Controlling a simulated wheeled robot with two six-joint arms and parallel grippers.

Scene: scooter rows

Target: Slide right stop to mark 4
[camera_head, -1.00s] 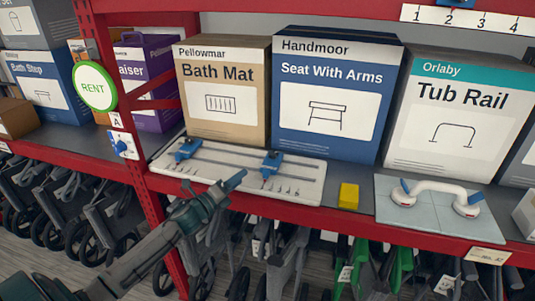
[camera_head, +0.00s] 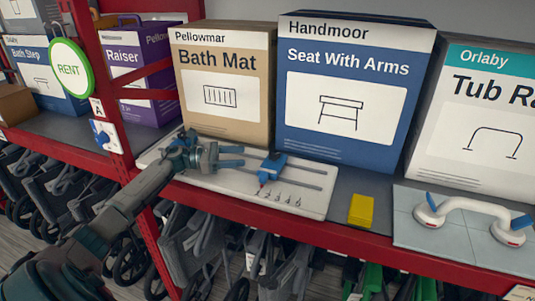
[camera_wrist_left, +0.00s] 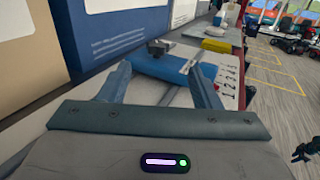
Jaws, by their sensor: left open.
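The right stop (camera_head: 272,168) is a blue slider on the metal rails of a white board (camera_head: 312,207). Its red pointer is at the low, left end of the printed number scale (camera_head: 281,197). My left gripper (camera_head: 240,157) is open, just left of the stop, with its fingers pointing at it. In the left wrist view the stop (camera_wrist_left: 170,69) lies ahead, between and beyond the open fingers (camera_wrist_left: 160,80); I cannot tell whether they touch. The left stop is hidden behind my gripper in the head view. A dark part at the wrist view's right edge may be my right gripper (camera_wrist_left: 305,149).
Boxes for Bath Mat (camera_head: 222,112) and Seat With Arms (camera_head: 340,140) stand close behind the board. A yellow block (camera_head: 361,210) and a tile panel (camera_head: 440,245) with a white grab handle (camera_head: 472,212) lie to the right. A red shelf edge (camera_head: 300,227) runs in front.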

